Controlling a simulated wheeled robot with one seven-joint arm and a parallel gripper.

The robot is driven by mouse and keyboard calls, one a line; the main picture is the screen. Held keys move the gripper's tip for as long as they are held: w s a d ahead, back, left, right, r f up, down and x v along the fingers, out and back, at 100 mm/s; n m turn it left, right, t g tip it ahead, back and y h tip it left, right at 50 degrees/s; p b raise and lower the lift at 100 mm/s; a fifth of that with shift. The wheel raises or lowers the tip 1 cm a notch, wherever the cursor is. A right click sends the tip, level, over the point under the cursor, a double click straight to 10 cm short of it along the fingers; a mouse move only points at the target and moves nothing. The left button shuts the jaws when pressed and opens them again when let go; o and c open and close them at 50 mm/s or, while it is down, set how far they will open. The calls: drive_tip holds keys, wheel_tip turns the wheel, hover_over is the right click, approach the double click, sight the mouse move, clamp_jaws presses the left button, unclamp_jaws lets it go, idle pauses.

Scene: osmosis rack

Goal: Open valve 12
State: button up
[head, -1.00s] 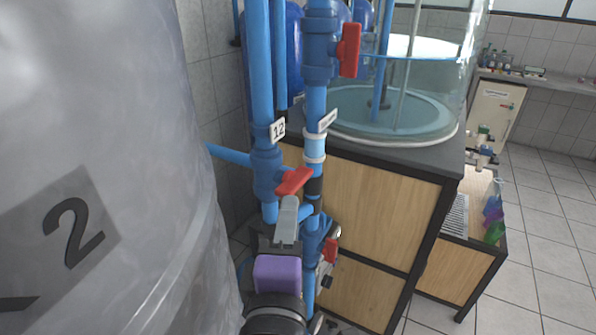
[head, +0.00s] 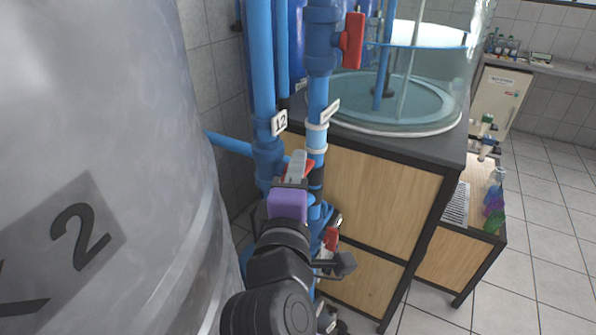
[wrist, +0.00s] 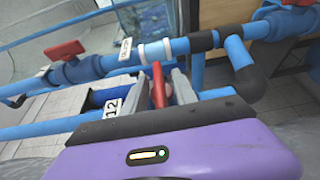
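The valve 12 label (head: 280,122) is a white tag on a blue vertical pipe; it also shows in the wrist view (wrist: 112,108). Below it is the red handle of valve 12 (head: 309,172), mostly hidden behind my gripper (head: 296,165) in the head view. In the wrist view the red handle (wrist: 158,84) stands between the two grey fingers of my gripper (wrist: 163,88). The fingers are apart, with a visible gap on the handle's right side. Whether either finger touches the handle I cannot tell.
Another red valve handle (head: 352,40) is on the right pipe above, and one more (head: 331,238) is below. A large grey tank (head: 110,130) fills the left. A wooden cabinet (head: 385,190) with a glass tank stands right behind the pipes. Tiled floor (head: 545,250) is clear at right.

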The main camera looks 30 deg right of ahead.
clamp_jaws()
